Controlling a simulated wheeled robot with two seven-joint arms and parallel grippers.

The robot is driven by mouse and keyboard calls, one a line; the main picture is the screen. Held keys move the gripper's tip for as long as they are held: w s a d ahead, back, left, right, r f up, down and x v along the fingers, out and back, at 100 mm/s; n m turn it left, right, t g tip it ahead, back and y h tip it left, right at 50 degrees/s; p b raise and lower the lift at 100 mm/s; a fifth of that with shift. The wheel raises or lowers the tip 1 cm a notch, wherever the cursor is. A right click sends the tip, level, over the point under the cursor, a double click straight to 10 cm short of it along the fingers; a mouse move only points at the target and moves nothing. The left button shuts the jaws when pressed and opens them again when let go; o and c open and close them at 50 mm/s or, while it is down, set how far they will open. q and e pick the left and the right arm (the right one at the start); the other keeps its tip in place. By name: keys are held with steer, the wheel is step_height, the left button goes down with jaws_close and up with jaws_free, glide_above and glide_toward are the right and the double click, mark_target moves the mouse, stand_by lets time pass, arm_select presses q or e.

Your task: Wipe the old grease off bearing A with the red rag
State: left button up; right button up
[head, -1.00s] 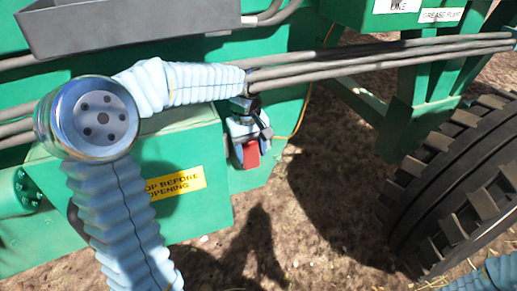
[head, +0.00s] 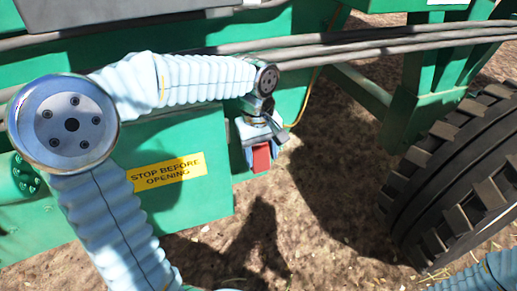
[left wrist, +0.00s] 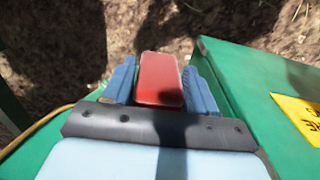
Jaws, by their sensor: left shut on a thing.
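My left gripper (head: 259,156) points downward beside the green machine in the head view. Its two blue fingers are shut on the red rag (head: 261,158), which shows as a small red block between them. In the left wrist view the red rag (left wrist: 159,80) sits between the fingers of my left gripper (left wrist: 160,86), with bare ground below. Bearing A cannot be made out in these frames. My right gripper is not in view; only a bit of my right arm sleeve shows at the bottom right of the head view.
The green machine housing (head: 150,215) with a yellow "STOP BEFORE OPENING" label (head: 166,171) is close to my left arm. Grey pipes (head: 400,42) run above the gripper. A large black tire (head: 460,180) stands at the right. Bare soil lies between.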

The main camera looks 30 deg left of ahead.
arm_select(q)
steer(key=shift+s+d+b, duration=0.35)
steer(key=shift+s+d, duration=0.6)
steer(key=shift+d, duration=0.25)
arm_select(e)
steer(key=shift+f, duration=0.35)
